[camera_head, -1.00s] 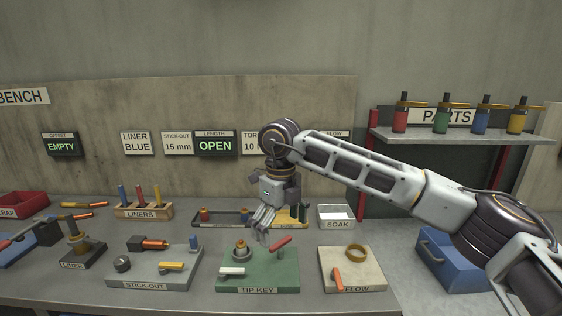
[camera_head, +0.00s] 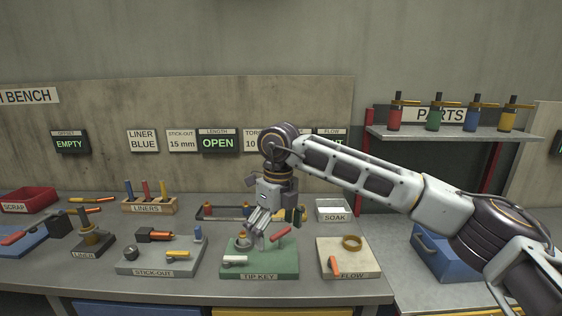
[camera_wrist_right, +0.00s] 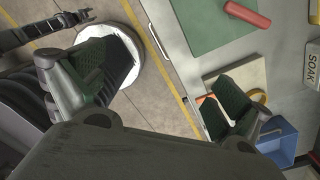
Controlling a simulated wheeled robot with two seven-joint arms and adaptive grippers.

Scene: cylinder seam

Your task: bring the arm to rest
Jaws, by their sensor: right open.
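My right gripper (camera_head: 254,228) hangs from the right arm, fingers down, in the middle of the head view. Its fingers are apart and nothing is between them. In the head view it overlaps the back of the green TIP KEY board (camera_head: 286,268). In the right wrist view the open fingers (camera_wrist_right: 165,92) straddle the bench's front edge and the floor, with the green board (camera_wrist_right: 205,22) beyond them at the top. It looks clear of the bench fixtures.
The FLOW board (camera_head: 366,262) with its ring is right of TIP KEY; the STICK-OUT board (camera_head: 135,262) is left. The SOAK tray (camera_head: 334,216) is behind. A PARTS shelf (camera_head: 455,135) stands at right beyond the arm. A blue bin (camera_head: 440,262) sits beneath the arm.

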